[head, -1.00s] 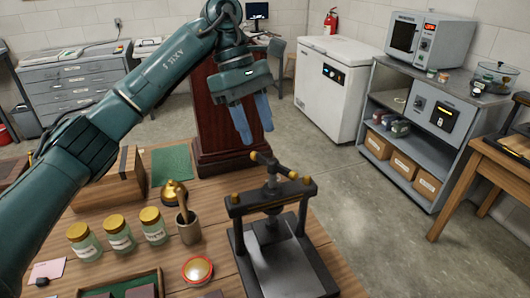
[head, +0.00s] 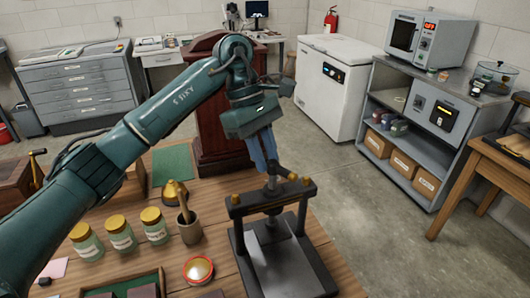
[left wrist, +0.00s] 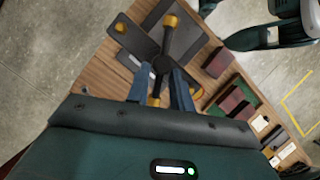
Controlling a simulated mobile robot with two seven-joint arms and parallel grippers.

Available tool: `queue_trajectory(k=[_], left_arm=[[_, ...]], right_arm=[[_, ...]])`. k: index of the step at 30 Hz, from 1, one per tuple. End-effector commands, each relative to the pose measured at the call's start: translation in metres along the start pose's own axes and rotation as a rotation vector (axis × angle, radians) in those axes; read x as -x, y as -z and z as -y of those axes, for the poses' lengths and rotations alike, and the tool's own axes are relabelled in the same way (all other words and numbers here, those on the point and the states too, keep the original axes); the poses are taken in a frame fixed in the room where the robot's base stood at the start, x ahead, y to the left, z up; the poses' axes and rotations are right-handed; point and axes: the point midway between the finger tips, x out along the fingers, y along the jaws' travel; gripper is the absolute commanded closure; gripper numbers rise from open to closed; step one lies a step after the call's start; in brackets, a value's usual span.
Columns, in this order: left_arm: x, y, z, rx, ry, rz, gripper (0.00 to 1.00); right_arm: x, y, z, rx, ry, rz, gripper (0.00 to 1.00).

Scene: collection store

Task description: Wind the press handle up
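The black press (head: 268,248) stands on the wooden table, its screw (head: 271,190) rising through a crossbar with gold caps. The press handle (left wrist: 166,42) is a dark bar with gold knobs at its ends and a round hub; one knob (head: 293,177) shows in the head view. My left gripper (head: 266,155) is over the press, fingers pointing down and partly hiding the handle. In the left wrist view its blue fingers (left wrist: 159,80) are apart, one on each side of the handle's near arm, with gaps visible. My right gripper is not seen in the head view.
A green tray (head: 125,284) is at the front. Floor right of the table is clear.

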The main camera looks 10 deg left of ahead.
Motion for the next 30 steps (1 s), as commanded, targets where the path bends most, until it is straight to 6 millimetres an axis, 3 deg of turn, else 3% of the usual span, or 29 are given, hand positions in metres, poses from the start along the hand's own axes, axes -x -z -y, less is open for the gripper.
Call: queue_trajectory(k=[8,20,30], left_arm=[[0.000,0.000,0.000,0.000,0.000,0.000,1.00],[-0.001,0.001,0.002,0.066,-0.029,-0.002,1.00],[-0.003,0.001,0.007,0.310,-0.133,-0.002,1.00]], right_arm=[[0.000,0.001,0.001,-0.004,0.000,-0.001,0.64],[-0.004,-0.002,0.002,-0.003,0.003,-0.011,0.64],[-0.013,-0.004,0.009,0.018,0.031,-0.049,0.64]])
